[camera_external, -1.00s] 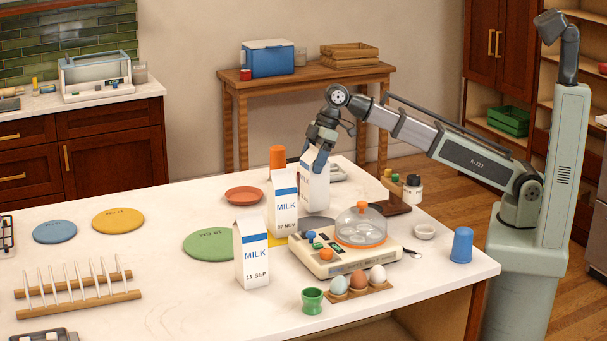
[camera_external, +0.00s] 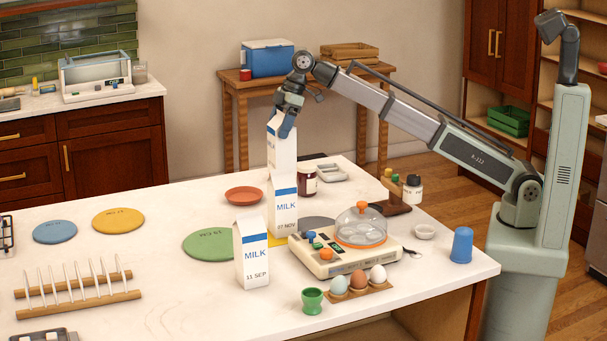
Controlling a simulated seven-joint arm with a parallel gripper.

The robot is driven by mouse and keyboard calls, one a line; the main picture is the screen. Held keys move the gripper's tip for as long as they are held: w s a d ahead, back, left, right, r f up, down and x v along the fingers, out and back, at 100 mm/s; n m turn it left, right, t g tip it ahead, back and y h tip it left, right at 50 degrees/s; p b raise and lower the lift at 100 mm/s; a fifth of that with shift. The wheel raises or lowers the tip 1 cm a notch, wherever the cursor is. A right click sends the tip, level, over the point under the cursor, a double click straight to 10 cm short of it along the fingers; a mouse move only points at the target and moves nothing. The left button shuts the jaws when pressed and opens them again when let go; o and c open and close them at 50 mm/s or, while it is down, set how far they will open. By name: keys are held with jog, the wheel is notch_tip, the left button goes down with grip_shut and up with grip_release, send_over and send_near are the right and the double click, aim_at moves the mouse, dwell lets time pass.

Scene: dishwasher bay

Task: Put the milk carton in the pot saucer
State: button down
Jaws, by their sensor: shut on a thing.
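My gripper (camera_external: 284,122) is shut on the top of a white milk carton (camera_external: 281,152) with a blue band. It holds this carton upright and raised, behind the standing carton marked "07 NOV" (camera_external: 284,212), which hides its lower part. Another milk carton, marked "11 SEP" (camera_external: 252,262), stands nearer the front. The pot saucer, a shallow terracotta dish (camera_external: 244,195), lies empty on the counter, left of and below the held carton in the picture.
An egg cooker (camera_external: 345,250) and eggs (camera_external: 358,277) stand right of the cartons. Green (camera_external: 208,245), yellow (camera_external: 118,219) and blue (camera_external: 55,231) discs lie to the left. A dark jar (camera_external: 308,178) stands behind. Counter left of the saucer is clear.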

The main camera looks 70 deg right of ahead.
jog(key=w+d, duration=0.1)
jog(key=w, duration=1.3)
notch_tip(320, 180, down, 10)
jog(key=shift+s+d+r, duration=0.15)
jog(key=shift+d+r, duration=0.05)
jog(key=shift+f, duration=0.6)
grip_release()
jog(key=v, duration=1.3)
jog(key=shift+a+r, duration=0.1)
